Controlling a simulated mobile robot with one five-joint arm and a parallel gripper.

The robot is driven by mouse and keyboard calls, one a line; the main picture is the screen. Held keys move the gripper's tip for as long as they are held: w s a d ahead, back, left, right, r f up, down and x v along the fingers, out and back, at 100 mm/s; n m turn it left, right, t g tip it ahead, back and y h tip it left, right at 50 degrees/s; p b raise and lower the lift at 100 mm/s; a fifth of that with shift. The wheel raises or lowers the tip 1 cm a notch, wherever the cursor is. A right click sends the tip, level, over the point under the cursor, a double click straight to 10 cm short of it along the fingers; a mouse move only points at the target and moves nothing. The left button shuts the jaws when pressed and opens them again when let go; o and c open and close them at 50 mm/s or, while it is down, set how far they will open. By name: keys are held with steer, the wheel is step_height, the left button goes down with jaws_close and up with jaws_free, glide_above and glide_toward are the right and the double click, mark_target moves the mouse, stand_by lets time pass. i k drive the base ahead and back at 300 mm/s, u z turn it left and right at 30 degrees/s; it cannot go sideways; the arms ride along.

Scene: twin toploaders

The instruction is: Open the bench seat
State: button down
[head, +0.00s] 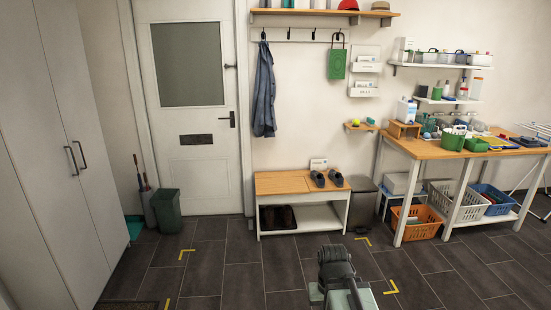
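The bench (281,183) stands against the back wall in the head view, below the coat hooks. Its wooden seat lies flat and looks closed. A seam seems to divide the seat into a left and a right part. A pair of dark shoes (327,179) sits on the right part, and the left part is bare. A small white card (318,164) stands at the back of the seat. My dark arm end (336,265) shows at the bottom of the view, well short of the bench. Its fingers cannot be made out.
Tiled floor lies clear before the bench, with yellow corner marks (361,241). A dark bin (166,210) stands left, a grey bin (363,201) right. A dark item (278,217) lies on the bench's lower shelf. A blue garment (264,92) hangs above. A workbench (440,149) stands right.

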mark_target(288, 185)
steer(key=u, duration=0.15)
steer(key=i, duration=2.1)
steer(key=u, duration=0.45)
steer(key=i, duration=1.9)
steer(key=u, duration=0.15)
